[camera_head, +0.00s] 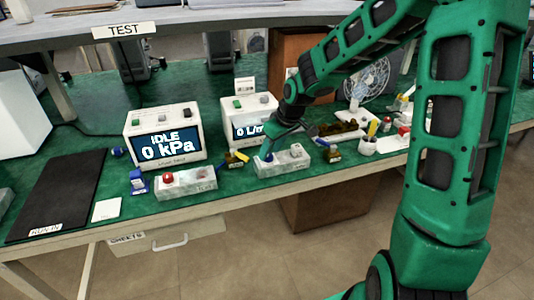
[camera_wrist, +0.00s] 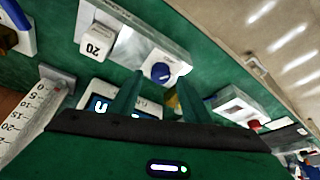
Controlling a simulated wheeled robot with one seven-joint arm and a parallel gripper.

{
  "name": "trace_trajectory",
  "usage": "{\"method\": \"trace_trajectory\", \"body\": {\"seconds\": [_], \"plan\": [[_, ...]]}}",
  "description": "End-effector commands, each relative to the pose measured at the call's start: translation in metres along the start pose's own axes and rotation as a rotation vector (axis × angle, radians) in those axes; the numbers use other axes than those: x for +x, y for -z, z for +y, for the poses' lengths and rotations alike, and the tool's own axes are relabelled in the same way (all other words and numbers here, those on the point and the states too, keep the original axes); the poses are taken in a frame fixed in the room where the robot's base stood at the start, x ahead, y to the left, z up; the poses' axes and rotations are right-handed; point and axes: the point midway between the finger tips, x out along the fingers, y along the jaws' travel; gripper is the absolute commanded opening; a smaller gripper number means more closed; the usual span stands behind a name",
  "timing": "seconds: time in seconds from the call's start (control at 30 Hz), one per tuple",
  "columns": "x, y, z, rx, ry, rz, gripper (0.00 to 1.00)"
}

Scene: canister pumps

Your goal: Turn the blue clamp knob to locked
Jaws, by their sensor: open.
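The blue clamp knob (camera_wrist: 160,71) is round with a pale pointer mark. It sits on a grey block (camera_wrist: 148,47) that also carries a white dial (camera_wrist: 96,40) marked 20. In the head view the knob (camera_head: 268,158) shows small at the block's left end, just below my gripper (camera_head: 268,143). In the wrist view my gripper (camera_wrist: 160,84) is open, with the knob between and beyond its green fingertips. The fingers appear apart from the knob. The exact gap and the locked marking cannot be read.
A white unit (camera_head: 162,137) reads IDLE 0 kPa; another white unit (camera_head: 240,122) stands behind the block. A second block (camera_head: 186,186) has a red button. A black mat (camera_head: 60,195) lies left.

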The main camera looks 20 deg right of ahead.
Motion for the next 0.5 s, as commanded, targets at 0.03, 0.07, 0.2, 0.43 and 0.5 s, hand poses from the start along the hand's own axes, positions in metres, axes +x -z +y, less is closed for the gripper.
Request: {"method": "trace_trajectory", "body": {"seconds": [0.03,0.07,0.2,0.43,0.5], "plan": [[0.005,0.0,-0.001,0.0,0.002,-0.001,0.43],[0.008,0.0,0.0,0.0,0.002,-0.001,0.43],[0.015,0.0,0.0,0.001,0.0,0.0,0.43],[0.017,0.0,0.0,0.0,-0.001,0.0,0.43],[0.017,0.0,0.0,0.0,-0.001,0.0,0.43]]}}
